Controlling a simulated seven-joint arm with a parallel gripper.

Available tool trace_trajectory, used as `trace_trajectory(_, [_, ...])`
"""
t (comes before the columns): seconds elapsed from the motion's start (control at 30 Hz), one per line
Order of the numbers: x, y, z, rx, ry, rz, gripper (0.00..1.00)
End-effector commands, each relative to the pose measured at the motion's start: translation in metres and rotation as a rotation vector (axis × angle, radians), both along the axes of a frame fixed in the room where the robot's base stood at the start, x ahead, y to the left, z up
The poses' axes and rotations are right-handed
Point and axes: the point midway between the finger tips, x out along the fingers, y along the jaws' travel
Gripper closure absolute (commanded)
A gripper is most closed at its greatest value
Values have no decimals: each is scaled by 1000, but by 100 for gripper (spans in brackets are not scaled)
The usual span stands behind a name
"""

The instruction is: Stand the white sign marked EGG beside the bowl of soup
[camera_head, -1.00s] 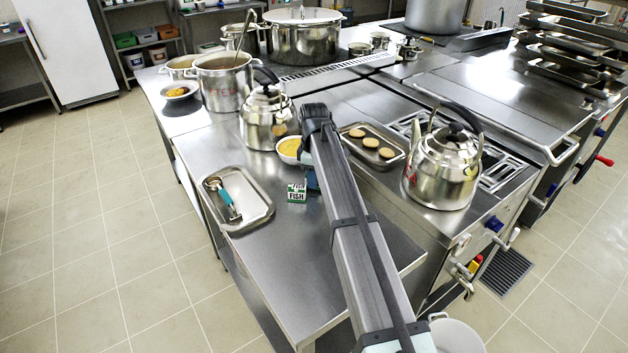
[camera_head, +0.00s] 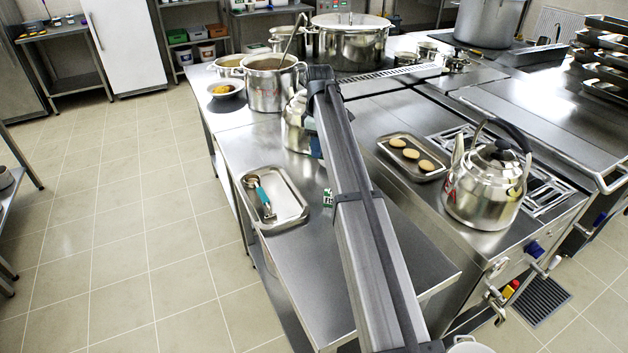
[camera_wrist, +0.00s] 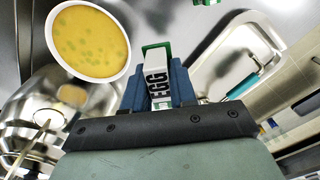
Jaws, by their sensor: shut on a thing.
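My gripper (camera_wrist: 158,92) is shut on the white sign marked EGG (camera_wrist: 157,78), which has green edging and stands between the blue fingers in the wrist view. The bowl of soup (camera_wrist: 91,42), a white bowl of yellow soup with green bits, is just left of the gripper in the wrist view. Whether the sign touches the table cannot be told. In the head view my arm hides the bowl and the sign, and only a bit of the blue gripper (camera_head: 315,146) shows beside the arm.
The green-and-white FISH sign (camera_head: 328,198) is partly hidden by my arm. A metal tray (camera_head: 291,209) with a teal-handled utensil (camera_head: 262,197) lies to its left. A kettle (camera_head: 295,128) stands behind the arm. A tray of patties (camera_head: 389,145) and another kettle (camera_head: 486,185) are right.

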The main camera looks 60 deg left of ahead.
Motion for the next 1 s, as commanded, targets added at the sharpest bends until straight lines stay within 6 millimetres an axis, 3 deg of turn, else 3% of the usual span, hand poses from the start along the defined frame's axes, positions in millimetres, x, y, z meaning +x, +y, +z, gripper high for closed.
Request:
trace_trajectory(0.03, [-6,10,0,0,0,7,100])
trace_trajectory(0.17, [-14,19,-3,0,0,14,100])
trace_trajectory(0.53, [-15,18,-53,-1,1,15,100])
trace_trajectory(1.0, [-15,19,-99,-1,1,15,100])
